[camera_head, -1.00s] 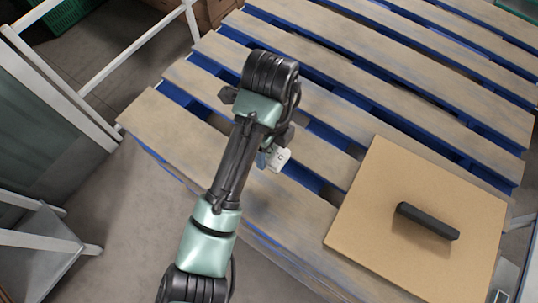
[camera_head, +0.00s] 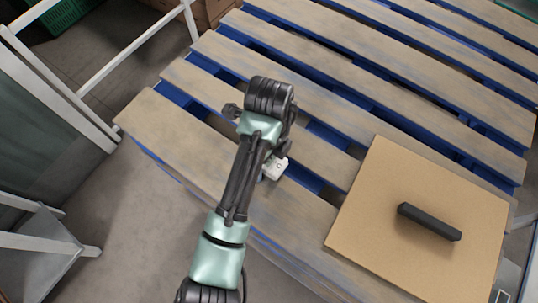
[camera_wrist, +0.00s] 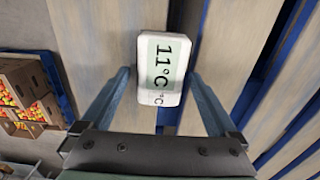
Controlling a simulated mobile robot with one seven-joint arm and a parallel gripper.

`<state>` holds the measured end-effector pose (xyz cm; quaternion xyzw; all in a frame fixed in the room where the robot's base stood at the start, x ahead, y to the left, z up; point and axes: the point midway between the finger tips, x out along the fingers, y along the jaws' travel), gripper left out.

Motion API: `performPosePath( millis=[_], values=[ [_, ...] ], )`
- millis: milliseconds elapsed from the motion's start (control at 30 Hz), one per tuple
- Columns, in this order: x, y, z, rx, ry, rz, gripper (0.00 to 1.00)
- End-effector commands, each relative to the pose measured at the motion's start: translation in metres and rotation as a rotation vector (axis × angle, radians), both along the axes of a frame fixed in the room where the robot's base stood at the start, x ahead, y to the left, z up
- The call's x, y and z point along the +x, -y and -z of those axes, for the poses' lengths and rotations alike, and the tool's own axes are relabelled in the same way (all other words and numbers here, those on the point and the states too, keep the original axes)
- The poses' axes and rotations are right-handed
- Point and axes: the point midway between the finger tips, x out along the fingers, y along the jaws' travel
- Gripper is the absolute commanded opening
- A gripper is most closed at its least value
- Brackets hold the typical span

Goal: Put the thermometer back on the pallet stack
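In the head view the thermometer (camera_head: 275,167) shows just right of my arm, over the near part of the pallet stack (camera_head: 180,124); my arm hides most of the gripper. The pallet stack has worn wooden slats over blue boards. I cannot tell how far the thermometer is above the slats.
A brown board (camera_head: 375,215) with a black bar (camera_head: 429,221) on it lies on the pallet's near right part. White frames (camera_head: 50,85) stand at the left. Crates of tomatoes (camera_wrist: 25,95) show left in the wrist view. Slats left of the board are largely clear.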

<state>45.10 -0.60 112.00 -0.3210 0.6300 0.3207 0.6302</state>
Motion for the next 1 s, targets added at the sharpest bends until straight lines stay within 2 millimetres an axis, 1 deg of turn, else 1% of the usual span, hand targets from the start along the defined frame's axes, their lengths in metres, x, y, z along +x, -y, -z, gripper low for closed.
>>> performPosePath(
  millis=[267, 367, 433, 533, 600, 733, 867, 1000],
  values=[
    [0.0, 0.0, -0.001, 0.0, 0.0, 0.0, 0.97],
    [0.001, 0.0, -0.006, 0.0, 0.001, 0.0, 0.97],
    [0.001, 0.0, -0.012, 0.001, 0.004, 0.001, 0.97],
    [0.001, 0.0, -0.031, 0.002, 0.006, 0.003, 0.97],
    [0.001, -0.001, -0.055, 0.004, 0.005, 0.002, 0.97],
    [0.001, -0.002, -0.087, 0.006, 0.003, 0.001, 0.97],
    [0.001, -0.002, -0.105, 0.005, 0.003, 0.001, 0.97],
    [0.001, -0.001, -0.117, 0.002, 0.003, 0.001, 0.97]
  ],
)
